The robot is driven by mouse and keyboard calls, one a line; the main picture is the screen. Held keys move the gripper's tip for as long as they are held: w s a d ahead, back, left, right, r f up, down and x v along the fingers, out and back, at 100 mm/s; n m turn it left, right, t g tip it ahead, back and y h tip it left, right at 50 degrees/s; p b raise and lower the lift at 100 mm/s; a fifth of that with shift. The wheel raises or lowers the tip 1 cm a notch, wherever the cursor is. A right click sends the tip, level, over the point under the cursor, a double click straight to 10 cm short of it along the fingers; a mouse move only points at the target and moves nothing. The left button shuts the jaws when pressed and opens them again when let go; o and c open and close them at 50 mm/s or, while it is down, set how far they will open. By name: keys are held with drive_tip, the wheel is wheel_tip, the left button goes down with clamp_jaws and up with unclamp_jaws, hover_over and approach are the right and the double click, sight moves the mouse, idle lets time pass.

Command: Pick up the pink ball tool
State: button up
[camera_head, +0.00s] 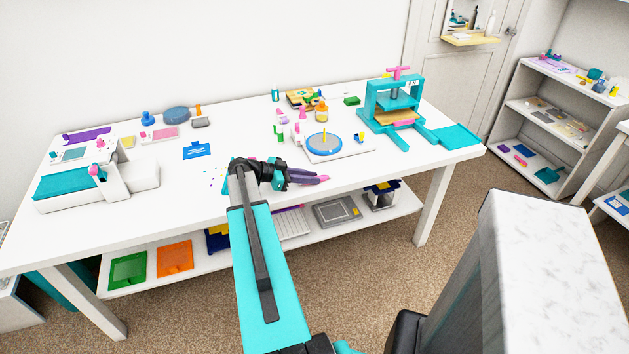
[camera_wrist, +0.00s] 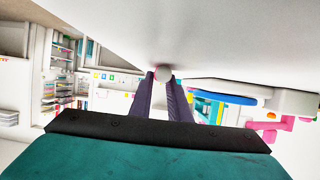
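My gripper (camera_head: 318,179) is low over the front of the white table (camera_head: 225,205) in the head view, its two purple fingers pointing right. In the wrist view the fingers (camera_wrist: 163,80) stand apart with a narrow gap. A small pale pinkish round end (camera_wrist: 163,72) shows at the fingertips, against the white surface, and spans the gap. It may be the pink ball tool, but it is too small to be sure. I cannot tell whether the fingers touch it.
A round turntable with a blue rim (camera_head: 324,142) stands just behind my gripper. A teal press (camera_head: 393,98) stands at the back right. Small pink and green pieces (camera_head: 281,118) stand left of the turntable. A blue card (camera_head: 198,150) lies left. The table's front edge is close.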

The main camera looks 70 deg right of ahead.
clamp_jaws()
drive_tip(key=shift+r, duration=0.1)
drive_tip(key=shift+r+b, duration=0.5)
drive_tip(key=shift+r, duration=0.5)
drive_tip(key=shift+s+a+r+b, duration=0.3)
drive_tip(key=shift+a+r, duration=0.15)
drive_tip(key=shift+r, duration=0.15)
drive_tip(key=s+a+r, duration=0.1)
drive_tip(key=s+a, duration=0.3)
drive_tip(key=a, duration=0.8)
drive_tip(key=shift+r+b, duration=0.4)
drive_tip(key=shift+b, duration=0.05)
drive_tip(key=shift+s+a+p, duration=0.1)
drive_tip(key=shift+s+p, duration=0.05)
drive_tip(key=shift+p, duration=0.2)
